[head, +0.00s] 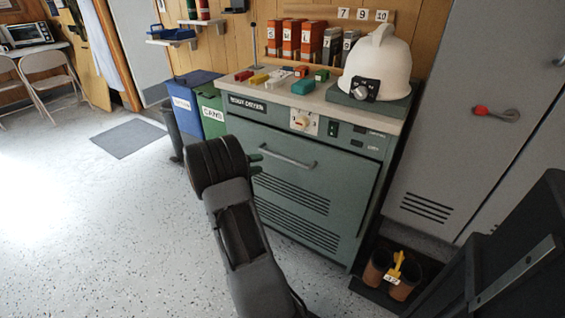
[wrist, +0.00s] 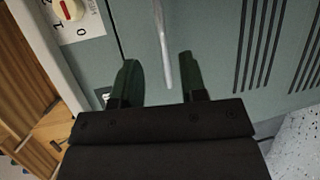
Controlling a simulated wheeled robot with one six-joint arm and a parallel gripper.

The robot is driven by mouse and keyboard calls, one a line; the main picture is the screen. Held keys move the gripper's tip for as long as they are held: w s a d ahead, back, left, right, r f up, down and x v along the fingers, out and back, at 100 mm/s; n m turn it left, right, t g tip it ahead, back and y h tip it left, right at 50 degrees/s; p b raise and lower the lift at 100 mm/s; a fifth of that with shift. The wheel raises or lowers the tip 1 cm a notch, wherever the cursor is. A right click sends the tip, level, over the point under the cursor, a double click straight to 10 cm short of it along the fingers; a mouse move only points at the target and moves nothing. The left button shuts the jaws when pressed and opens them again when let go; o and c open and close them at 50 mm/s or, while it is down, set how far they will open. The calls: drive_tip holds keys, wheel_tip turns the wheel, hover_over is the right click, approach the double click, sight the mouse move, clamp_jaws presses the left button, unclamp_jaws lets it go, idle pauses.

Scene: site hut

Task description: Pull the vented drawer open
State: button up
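The vented drawer (head: 338,182) is the grey-green front of the cabinet, with rows of dark slots low on it. It looks shut, flush with the cabinet. Its pale bar handle (head: 288,157) runs across the upper part. My gripper (head: 257,158) is in front of the drawer, near the handle's left end. In the wrist view my gripper (wrist: 160,72) is open, and the lower end of the handle (wrist: 161,40) shows between the two dark green fingers. The fingers do not appear closed on it; whether it lies fully between them in depth I cannot tell.
A control panel with a dial (head: 301,121) sits above the drawer. The counter (head: 240,93) holds coloured blocks and a white helmet (head: 379,60). Blue and green bins stand left of the cabinet. A boot tray (head: 372,292) is on the floor at right.

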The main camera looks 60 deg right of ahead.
sight(281, 158)
drive_tip(key=b+x, duration=0.2)
drive_tip(key=x, duration=0.9)
drive_tip(key=shift+s, duration=0.1)
drive_tip(key=shift+c, duration=0.5)
clamp_jaws()
